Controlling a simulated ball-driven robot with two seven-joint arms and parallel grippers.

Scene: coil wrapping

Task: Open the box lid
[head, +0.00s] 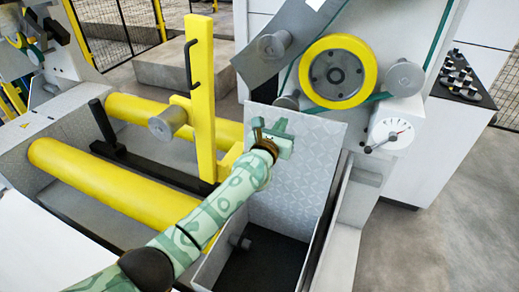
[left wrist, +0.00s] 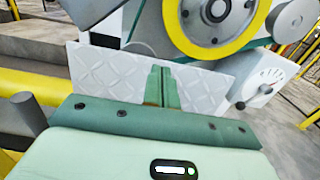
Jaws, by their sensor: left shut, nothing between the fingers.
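The box (head: 332,235) is a grey metal bin at the lower middle of the head view, with its dark inside showing. Its lid (head: 312,185), a light grey panel with a diamond pattern, stands raised and upright at the back of the box. The lid also shows in the left wrist view (left wrist: 105,75), behind my fingers. My left gripper (head: 283,138) is shut and empty, in front of the lid's upper part; I cannot tell whether it touches. Its closed green fingers show in the left wrist view (left wrist: 160,85). My right gripper is not in view.
A yellow post (head: 202,90) with a black handle stands left of the lid. Yellow rollers (head: 110,185) lie to the left. A machine with a yellow-rimmed wheel (head: 368,75) and a dial gauge (head: 391,134) stands behind and right. Open floor (head: 440,240) lies to the right.

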